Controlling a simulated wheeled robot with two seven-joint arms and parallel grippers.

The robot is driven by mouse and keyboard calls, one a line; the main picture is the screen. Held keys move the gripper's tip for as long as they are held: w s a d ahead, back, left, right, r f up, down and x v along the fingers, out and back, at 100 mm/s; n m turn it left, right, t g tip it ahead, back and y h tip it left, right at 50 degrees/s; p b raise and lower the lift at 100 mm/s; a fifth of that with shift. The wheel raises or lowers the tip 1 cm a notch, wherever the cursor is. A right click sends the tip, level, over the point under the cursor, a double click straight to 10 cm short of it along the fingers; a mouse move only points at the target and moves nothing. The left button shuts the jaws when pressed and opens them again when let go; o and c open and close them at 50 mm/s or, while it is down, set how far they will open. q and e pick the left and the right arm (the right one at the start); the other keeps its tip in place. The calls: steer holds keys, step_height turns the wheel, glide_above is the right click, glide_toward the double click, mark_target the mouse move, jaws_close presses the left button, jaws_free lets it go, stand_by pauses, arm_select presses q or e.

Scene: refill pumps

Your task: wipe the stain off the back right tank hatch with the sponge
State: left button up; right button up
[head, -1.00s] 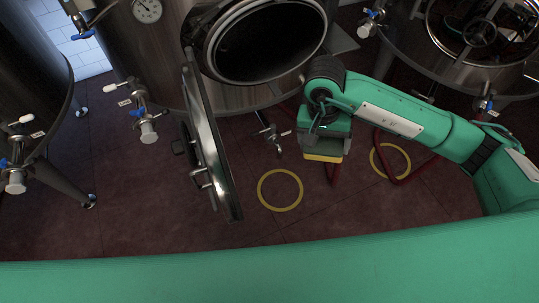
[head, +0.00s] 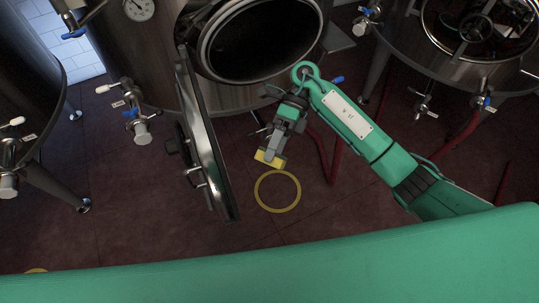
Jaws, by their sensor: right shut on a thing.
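My right gripper (head: 277,145) is shut on a yellow sponge (head: 269,158), held out over the floor. The sponge is to the right of an open hatch door (head: 208,145) and apart from it. The door hangs edge-on below and left of the round hatch opening (head: 262,40) of the middle tank. Another tank (head: 450,65) stands at the right, with a round hatch (head: 478,25) carrying a handwheel. I cannot see a stain on either hatch. The door's faces are mostly turned out of sight. My left gripper is not in view.
Valves stick out at the left (head: 135,115) and on the right tank (head: 425,100). A dark tank (head: 30,90) stands at the far left. A red hose (head: 325,155) and a yellow ring (head: 278,191) are on the floor.

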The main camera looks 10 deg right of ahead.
steer(key=m+y, duration=0.1)
steer(key=m+t+y, duration=0.1)
steer(key=y, duration=0.1)
steer(key=a+f+m+y, duration=0.1)
steer(key=shift+m+t+y, duration=0.3)
steer(key=shift+y, duration=0.1)
steer(key=shift+f+m+t+y+b, duration=0.35)
steer(key=shift+m+t+y, duration=0.25)
steer(key=shift+m+y, duration=0.25)
steer(key=shift+w+a+f+m+t+y, duration=0.1)
steer(key=shift+f+m+t+y, duration=0.1)
steer(key=shift+m+t+y, duration=0.4)
steer(key=shift+w+a+f+m+t+y, duration=0.1)
steer(key=shift+f+m+t+y, duration=0.1)
steer(key=shift+m+t+y, duration=0.35)
steer(key=shift+w+f+m+t+y+b, duration=0.2)
steer(key=shift+f+m+t+y+b, duration=0.25)
steer(key=shift+y, duration=0.55)
steer(key=p+x, duration=0.1)
steer(key=x, duration=0.4)
steer(key=shift+a+f, duration=0.1)
steer(key=shift+a, duration=0.25)
steer(key=shift+x, duration=2)
